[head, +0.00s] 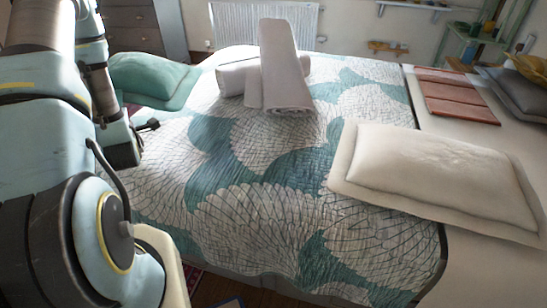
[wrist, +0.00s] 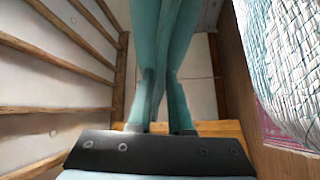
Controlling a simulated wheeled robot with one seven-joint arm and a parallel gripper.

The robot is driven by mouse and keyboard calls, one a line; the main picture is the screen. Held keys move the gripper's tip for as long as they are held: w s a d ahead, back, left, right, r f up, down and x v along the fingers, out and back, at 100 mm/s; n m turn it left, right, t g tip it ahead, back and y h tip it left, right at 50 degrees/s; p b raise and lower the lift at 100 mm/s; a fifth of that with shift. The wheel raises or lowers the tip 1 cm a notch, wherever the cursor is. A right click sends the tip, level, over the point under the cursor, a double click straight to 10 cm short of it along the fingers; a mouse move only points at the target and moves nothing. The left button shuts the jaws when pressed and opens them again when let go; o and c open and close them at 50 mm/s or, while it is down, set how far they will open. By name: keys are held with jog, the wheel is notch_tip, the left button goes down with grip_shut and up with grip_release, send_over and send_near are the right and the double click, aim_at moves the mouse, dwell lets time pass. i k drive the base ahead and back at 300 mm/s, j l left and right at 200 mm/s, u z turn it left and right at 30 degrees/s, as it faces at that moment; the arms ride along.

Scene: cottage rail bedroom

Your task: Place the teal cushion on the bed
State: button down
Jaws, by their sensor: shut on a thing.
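The teal cushion (head: 155,79) shows at the left of the head view, partly behind my arm, by the far left part of the bed. In the wrist view, teal cloth (wrist: 165,40) runs from the top edge down between the fingers of my gripper (wrist: 160,122), which is shut on it. My gripper's fingertips are hidden in the head view. The bed (head: 250,205) has a white and teal scallop-patterned quilt. Its side also shows at the right of the wrist view (wrist: 285,75). I cannot tell whether the cushion touches the bed.
White rolled towels (head: 283,70) stand and lie on the far part of the bed. A cream pillow (head: 430,175) lies across its right edge. Terracotta-coloured panels (head: 455,95) lie further right. Wooden rails (wrist: 60,110) line the wrist view's left. The quilt's middle and front are clear.

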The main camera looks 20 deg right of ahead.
aim_at(211, 146)
jog(key=i+j+u, duration=0.1)
jog(key=i+j, duration=0.25)
jog(key=j, duration=0.25)
jog(key=i+j+u, duration=0.1)
jog(key=i+j, duration=0.3)
jog(key=j, duration=0.15)
jog(key=i+j+u, duration=0.1)
jog(key=i+j, duration=0.3)
jog(key=j, duration=0.15)
jog(key=i+j+u, duration=0.1)
jog(key=i, duration=0.15)
jog(key=k+l, duration=0.1)
jog(key=l, duration=0.2)
